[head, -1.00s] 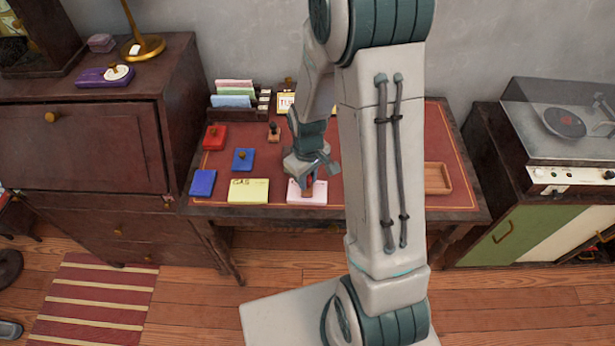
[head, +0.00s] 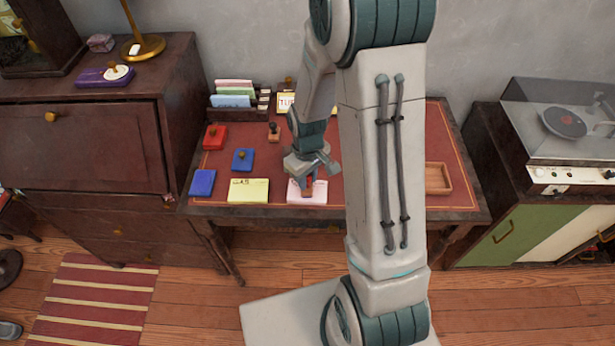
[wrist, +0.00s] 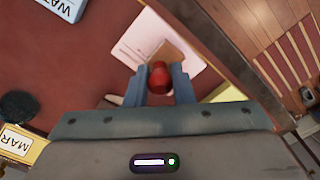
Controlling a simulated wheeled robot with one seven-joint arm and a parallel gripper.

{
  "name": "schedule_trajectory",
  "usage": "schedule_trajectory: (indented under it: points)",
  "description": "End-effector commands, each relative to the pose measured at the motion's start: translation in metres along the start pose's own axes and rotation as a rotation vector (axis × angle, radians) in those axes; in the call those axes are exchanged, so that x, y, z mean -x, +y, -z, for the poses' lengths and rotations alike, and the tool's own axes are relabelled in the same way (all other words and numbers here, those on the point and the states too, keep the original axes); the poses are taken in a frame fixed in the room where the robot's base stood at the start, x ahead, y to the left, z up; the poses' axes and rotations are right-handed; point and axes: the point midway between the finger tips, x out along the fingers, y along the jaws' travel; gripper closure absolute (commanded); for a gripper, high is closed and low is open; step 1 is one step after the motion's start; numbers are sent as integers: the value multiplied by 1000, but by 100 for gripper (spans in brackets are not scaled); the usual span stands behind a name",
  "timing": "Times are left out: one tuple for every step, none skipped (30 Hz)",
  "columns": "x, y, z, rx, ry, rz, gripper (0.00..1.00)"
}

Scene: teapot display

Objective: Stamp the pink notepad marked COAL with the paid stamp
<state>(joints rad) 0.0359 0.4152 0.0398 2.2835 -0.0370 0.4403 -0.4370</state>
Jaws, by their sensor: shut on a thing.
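The pink notepad (head: 296,196) lies near the front edge of the desk, right of the yellow notepad. In the wrist view the pink sheet (wrist: 147,42) shows faint print, too small to read; part is covered by the stamp. My gripper (head: 308,184) is over the pink notepad, its fingers (wrist: 160,84) shut on a stamp with a red knob (wrist: 159,77). The stamp's brown block (wrist: 183,52) shows beyond the knob, over the sheet. I cannot tell whether the stamp touches the paper. The word on the stamp is not visible.
A yellow notepad (head: 248,190), a blue pad (head: 203,183), another blue pad (head: 243,159) and a red pad (head: 214,137) lie to the left. Another stamp (head: 274,132) stands behind. A wooden tray (head: 438,178) is at right. A letter rack (head: 238,101) stands at the back.

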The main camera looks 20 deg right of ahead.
Motion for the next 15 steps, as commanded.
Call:
schedule_trajectory:
  points:
    - [-2,-1,-1,0,-4,2,93]
    - [-2,-1,-1,0,-4,2,93]
    - [-2,-1,-1,0,-4,2,93]
    - [-2,-1,-1,0,-4,2,93]
    - [-2,-1,-1,0,-4,2,93]
    - [-2,-1,-1,0,-4,2,93]
    - [-1,-1,-1,0,-4,2,93]
    - [0,-1,-1,0,-4,2,93]
    - [2,-1,-1,0,-4,2,93]
    - [4,-1,-1,0,-4,2,93]
    - [6,-1,-1,0,-4,2,93]
    - [9,-1,-1,0,-4,2,93]
    - [12,0,-1,0,-3,2,93]
    - [14,0,-1,0,-3,2,93]
    - [18,0,-1,0,-3,2,93]
